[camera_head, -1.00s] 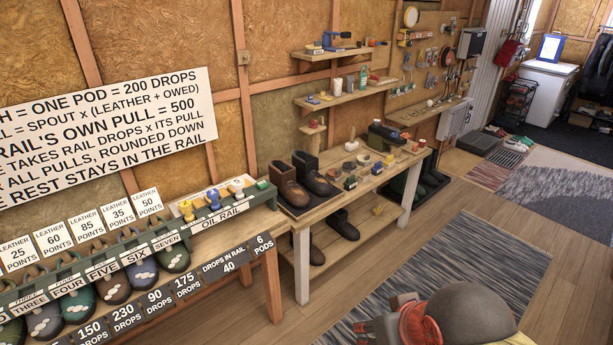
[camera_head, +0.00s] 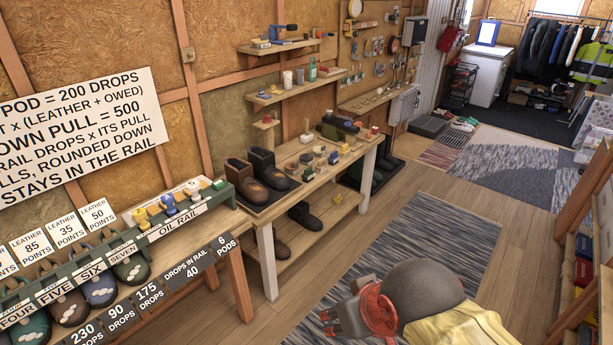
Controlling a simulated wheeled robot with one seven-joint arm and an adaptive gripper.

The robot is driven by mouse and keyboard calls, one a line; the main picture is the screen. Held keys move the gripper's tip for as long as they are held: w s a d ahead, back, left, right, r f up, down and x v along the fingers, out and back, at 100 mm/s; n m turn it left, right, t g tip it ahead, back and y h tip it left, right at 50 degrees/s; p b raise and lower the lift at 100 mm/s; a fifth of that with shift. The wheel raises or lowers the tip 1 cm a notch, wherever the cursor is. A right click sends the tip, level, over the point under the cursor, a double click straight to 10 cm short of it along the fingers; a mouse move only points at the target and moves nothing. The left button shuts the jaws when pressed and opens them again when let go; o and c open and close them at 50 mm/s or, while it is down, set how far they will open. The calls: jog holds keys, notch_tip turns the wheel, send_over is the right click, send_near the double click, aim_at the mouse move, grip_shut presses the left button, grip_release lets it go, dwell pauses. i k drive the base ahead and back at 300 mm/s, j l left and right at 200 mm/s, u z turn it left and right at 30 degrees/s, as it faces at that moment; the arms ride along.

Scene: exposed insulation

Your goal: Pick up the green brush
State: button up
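I cannot pick out a green brush for certain at this size. Several small brush-like or block-like items lie on the wooden workbench (camera_head: 283,207), among them a yellow one (camera_head: 343,150) and a red-topped one (camera_head: 374,131). A small green-topped piece (camera_head: 219,184) sits at the right end of the oil rail (camera_head: 178,222). My gripper (camera_head: 334,322) is at the bottom centre, low over the striped rug and well apart from the workbench. Its grey fingers point left, and their gap is too small to judge. I see nothing held in it.
Dark boots (camera_head: 263,170) stand on the workbench's left end, with more boots on its lower shelf. Wall shelves (camera_head: 290,87) above hold cups and a green bottle (camera_head: 312,70). A shelf unit (camera_head: 573,285) stands at the right edge. The rug (camera_head: 440,235) and wooden floor are clear.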

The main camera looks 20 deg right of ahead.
aim_at(308, 175)
jog(key=i+l, duration=0.2)
jog(key=i, duration=0.35)
jog(key=i+l+z, duration=0.1)
jog(key=i+l, duration=0.15)
jog(key=i, duration=0.35)
jog(key=i+l, duration=0.15)
jog(key=i, duration=0.4)
jog(key=i+l, duration=0.2)
jog(key=i, duration=0.4)
jog(key=i+l+z, duration=0.1)
jog(key=i, duration=0.45)
